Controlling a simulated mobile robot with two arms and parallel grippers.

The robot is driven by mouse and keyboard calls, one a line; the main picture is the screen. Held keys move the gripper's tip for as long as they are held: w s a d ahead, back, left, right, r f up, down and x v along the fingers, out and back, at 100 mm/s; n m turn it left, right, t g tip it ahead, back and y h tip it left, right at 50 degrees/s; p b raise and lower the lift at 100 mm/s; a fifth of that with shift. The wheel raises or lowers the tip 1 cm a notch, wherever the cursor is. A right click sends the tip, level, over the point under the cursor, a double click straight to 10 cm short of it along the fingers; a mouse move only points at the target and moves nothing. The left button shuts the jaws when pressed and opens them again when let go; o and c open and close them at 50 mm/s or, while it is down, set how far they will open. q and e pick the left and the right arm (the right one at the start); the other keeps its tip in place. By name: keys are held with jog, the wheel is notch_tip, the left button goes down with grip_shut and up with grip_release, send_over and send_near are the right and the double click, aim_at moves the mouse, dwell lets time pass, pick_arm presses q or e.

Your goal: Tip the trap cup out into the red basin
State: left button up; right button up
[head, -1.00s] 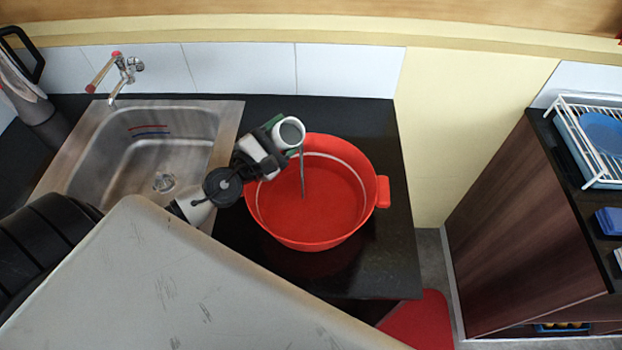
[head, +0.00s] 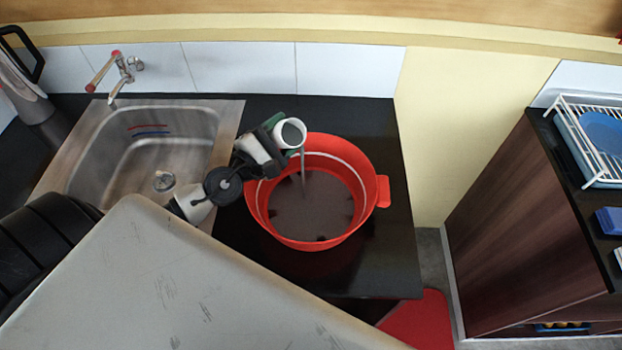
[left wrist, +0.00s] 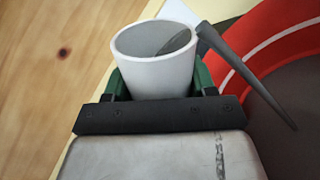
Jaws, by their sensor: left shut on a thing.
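The trap cup (head: 290,132) is a small white cup, tilted with its mouth toward the red basin. A thin grey stream runs from its lip down into the basin. My left gripper (head: 275,136) is shut on the cup over the basin's upper left rim. In the left wrist view the cup (left wrist: 155,58) sits between green-padded fingers (left wrist: 160,88), with grey liquid at its mouth. The red basin (head: 382,190) stands on the black counter and holds dark grey-brown liquid across its bottom. It also shows in the left wrist view (left wrist: 250,42). My right gripper is not in view.
A steel sink (head: 150,150) with a tap (head: 122,75) is left of the basin. The black counter (head: 385,265) ends right of the basin. A dark cabinet (head: 535,220) with a white rack (head: 590,130) stands far right, across a gap.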

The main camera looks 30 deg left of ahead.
pick_arm(q)
jog(key=shift+f+m+b, duration=0.3)
jog(key=shift+m+b, duration=0.2)
jog(key=shift+m, duration=0.35)
jog(key=shift+f+m+b, duration=0.3)
jog(key=shift+m+b, duration=0.2)
jog(key=shift+m, duration=0.35)
dwell(0.7)
jog(key=shift+r+m+h+p, duration=0.3)
jog(key=shift+r+m+h, duration=0.15)
jog(key=shift+m, duration=0.55)
dwell(0.4)
jog(key=shift+s+d+r+m+p, duration=0.15)
jog(key=shift+d+r+m+p, duration=0.05)
jog(key=shift+d+m+p, duration=0.25)
jog(key=shift+s+d+r+m+p, duration=0.1)
jog(key=shift+d+r+m+p, duration=0.1)
jog(key=shift+d+m+p, duration=0.2)
dwell(0.5)
jog(key=shift+d+f+m+h+b, duration=0.15)
jog(key=shift+f+m+h+b, duration=0.2)
jog(key=shift+m, duration=0.7)
dwell(0.3)
jog(key=shift+s, duration=0.1)
